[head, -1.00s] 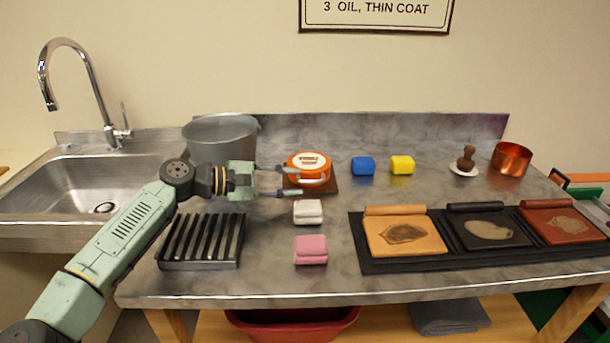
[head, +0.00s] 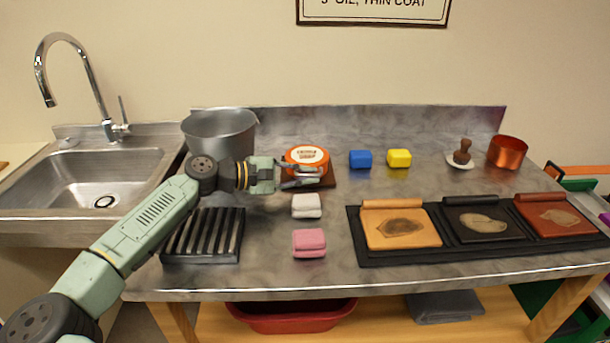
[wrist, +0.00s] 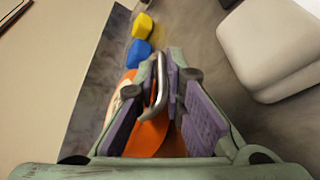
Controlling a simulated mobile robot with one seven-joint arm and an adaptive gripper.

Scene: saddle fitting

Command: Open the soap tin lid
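The soap tin (head: 307,156) is orange and round with a white label on its lid. It sits on a brown board on the counter, and its lid looks down on it. A bent metal wire handle shows at its front, and also in the wrist view (wrist: 158,88). My gripper (head: 304,176) reaches in from the left at the tin's front. In the wrist view my purple-padded fingers (wrist: 165,85) are close together on either side of the wire, shut on it as far as I can tell. The fingers hide part of the orange tin (wrist: 150,135).
A white block (head: 306,206) and a pink block (head: 309,243) lie in front of the tin. Blue (head: 360,159) and yellow (head: 399,158) blocks sit right of it. A metal bucket (head: 220,135) and slatted rack (head: 204,237) stand left, near my arm.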

